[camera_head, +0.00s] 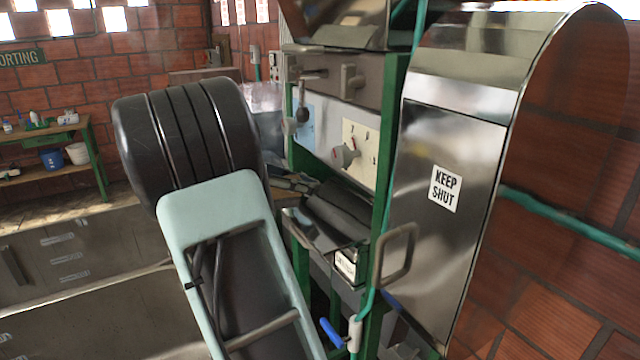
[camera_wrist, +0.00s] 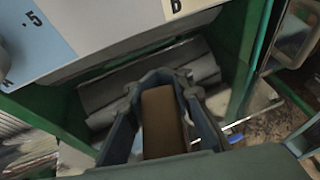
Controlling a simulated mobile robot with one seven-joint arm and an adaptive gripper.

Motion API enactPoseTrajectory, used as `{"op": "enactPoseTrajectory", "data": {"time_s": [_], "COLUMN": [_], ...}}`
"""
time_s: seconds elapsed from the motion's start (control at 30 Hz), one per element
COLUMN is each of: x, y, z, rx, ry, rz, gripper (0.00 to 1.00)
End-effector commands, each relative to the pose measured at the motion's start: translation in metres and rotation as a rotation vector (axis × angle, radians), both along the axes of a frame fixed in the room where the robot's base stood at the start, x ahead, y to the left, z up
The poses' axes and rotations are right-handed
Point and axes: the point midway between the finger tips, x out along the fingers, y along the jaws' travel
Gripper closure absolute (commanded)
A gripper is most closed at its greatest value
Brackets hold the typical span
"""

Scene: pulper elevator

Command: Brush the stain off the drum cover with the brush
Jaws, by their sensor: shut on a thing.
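My gripper (camera_wrist: 160,82) is shut on a brown wooden block, the brush (camera_wrist: 165,125), between its dark fingers in the wrist view. The brush's bristles are hidden. Beyond the fingertips lies a grey, rounded metal cover (camera_wrist: 102,92), which looks like the drum cover. In the head view this dark, shiny cover (camera_head: 342,212) sits in the green frame below the control panel. I cannot tell from these views whether the brush touches it. No stain can be made out; the gripper and brush hide part of the cover. My arm hides most of the gripper in the head view.
A panel with knobs (camera_head: 345,155) overhangs the cover. Green posts (camera_head: 388,150) flank it. A tall steel guard marked KEEP SHUT (camera_head: 420,255), with a handle (camera_head: 394,255), stands to the right. A blue-handled valve (camera_head: 332,333) is below. A green workbench (camera_head: 95,165) stands far left.

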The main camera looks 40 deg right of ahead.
Motion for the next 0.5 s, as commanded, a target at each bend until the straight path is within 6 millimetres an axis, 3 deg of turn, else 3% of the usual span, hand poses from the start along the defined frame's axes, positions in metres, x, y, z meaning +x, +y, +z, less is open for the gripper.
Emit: {"op": "enactPoseTrajectory", "data": {"time_s": [0.5], "x": [0.013], "y": [0.051], "z": [0.002], "rx": [0.0], "ry": [-0.001], "rz": [0.002], "gripper": [1.0]}}
